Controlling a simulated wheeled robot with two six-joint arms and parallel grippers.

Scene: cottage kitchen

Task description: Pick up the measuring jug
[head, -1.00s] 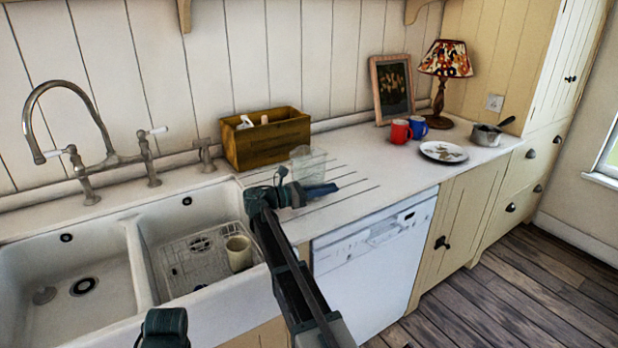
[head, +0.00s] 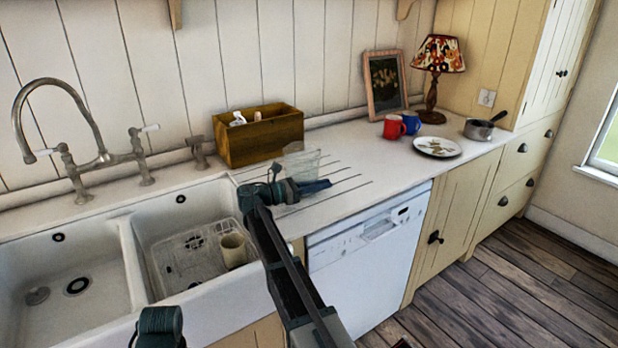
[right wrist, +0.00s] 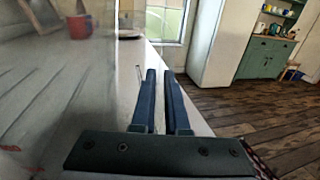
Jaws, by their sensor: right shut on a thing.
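The measuring jug (head: 301,160) is clear and see-through. It is at the drainer grooves in front of the wooden box in the head view; whether its base touches the worktop cannot be told. My right gripper (head: 328,185) is at the jug's near side, its dark blue fingers partly overlapping it. In the right wrist view the fingers (right wrist: 163,100) are close together, with the jug's hazy clear wall (right wrist: 75,110) to their left. The right gripper is shut on the jug; the exact grip spot is hard to see.
A wooden box (head: 258,138) stands behind the jug. Farther right are a red mug (head: 394,127), a blue mug (head: 411,122), a plate (head: 438,146), a saucepan (head: 478,130) and a lamp (head: 438,55). The double sink (head: 125,240) is left, with a beige cup (head: 233,250) inside.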

